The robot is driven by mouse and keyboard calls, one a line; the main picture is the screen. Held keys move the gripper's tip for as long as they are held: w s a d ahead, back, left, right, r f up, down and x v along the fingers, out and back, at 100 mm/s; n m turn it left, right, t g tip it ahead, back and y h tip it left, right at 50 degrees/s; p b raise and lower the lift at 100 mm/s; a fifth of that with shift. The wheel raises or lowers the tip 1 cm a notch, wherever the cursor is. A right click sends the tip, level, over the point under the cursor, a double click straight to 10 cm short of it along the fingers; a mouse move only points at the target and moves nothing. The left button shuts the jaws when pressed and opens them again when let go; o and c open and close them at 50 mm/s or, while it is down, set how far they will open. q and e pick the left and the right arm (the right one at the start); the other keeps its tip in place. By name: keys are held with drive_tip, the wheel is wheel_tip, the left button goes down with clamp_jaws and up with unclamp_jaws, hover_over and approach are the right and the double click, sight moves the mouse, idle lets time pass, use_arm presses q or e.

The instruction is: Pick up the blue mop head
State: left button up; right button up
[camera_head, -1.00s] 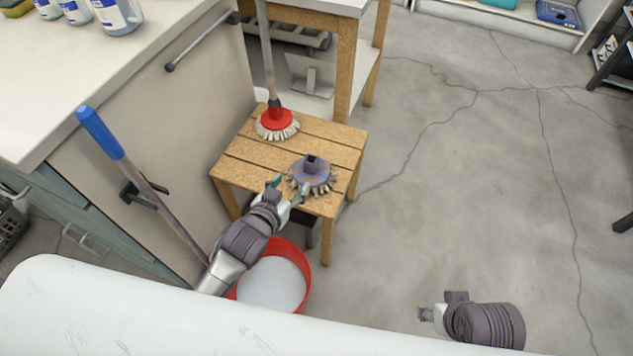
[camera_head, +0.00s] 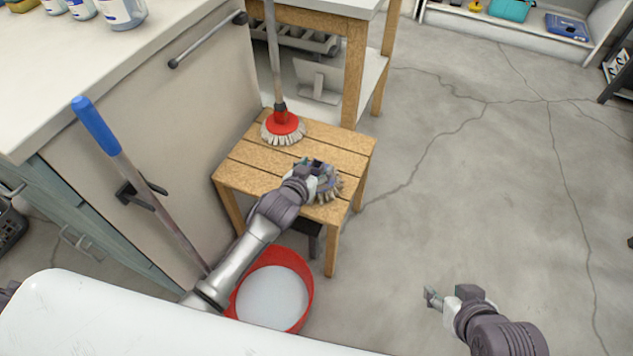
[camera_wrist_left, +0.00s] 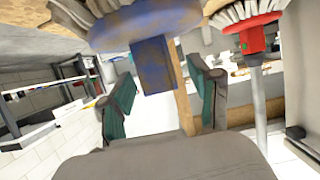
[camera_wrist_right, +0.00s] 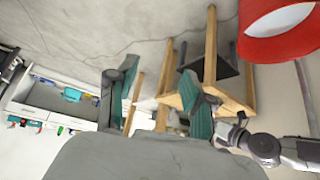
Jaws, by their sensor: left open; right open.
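The blue mop head (camera_head: 330,190) with pale bristles lies on the slatted wooden stool (camera_head: 255,155), near its right front. My left gripper (camera_head: 316,166) is over it and hides much of it in the head view. In the left wrist view, the mop head (camera_wrist_left: 130,22) is at the top, and its blue socket (camera_wrist_left: 153,68) lies between the open fingers of my left gripper (camera_wrist_left: 162,82). A gap shows on both sides of the socket. My right gripper (camera_head: 449,294) is open and empty above the floor at the lower right.
A red-headed mop (camera_head: 283,123) stands upright at the stool's back. A red bucket (camera_head: 305,285) sits in front of the stool. A blue-handled pole (camera_head: 97,125) leans by the cabinet (camera_head: 150,110) at left. The floor (camera_head: 500,190) to the right is clear.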

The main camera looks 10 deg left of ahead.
use_arm(q)
drive_tip(key=shift+w+d+f, duration=0.1)
drive_tip(key=shift+w+f, duration=0.1)
drive_tip(key=shift+w, duration=0.3)
clamp_jaws()
drive_tip(key=shift+r, duration=0.1)
